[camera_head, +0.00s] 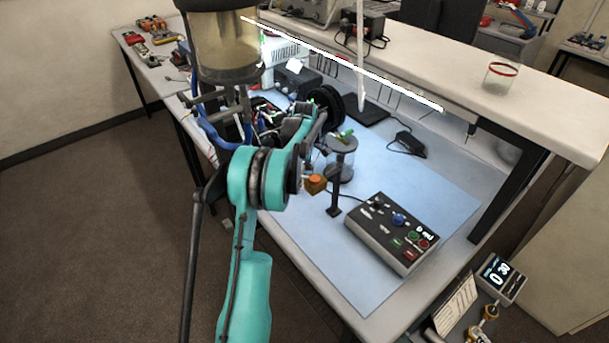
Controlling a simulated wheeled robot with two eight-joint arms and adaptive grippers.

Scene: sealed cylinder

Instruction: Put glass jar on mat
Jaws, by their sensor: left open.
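My right gripper is not in view. A second clear jar with a red rim (500,79) stands on the raised shelf at the right.
A black adapter (408,144) and a dark flat pad (364,110) lie farther back. A large sealed cylinder (224,48) stands at the upper left. The mat's far right is clear.

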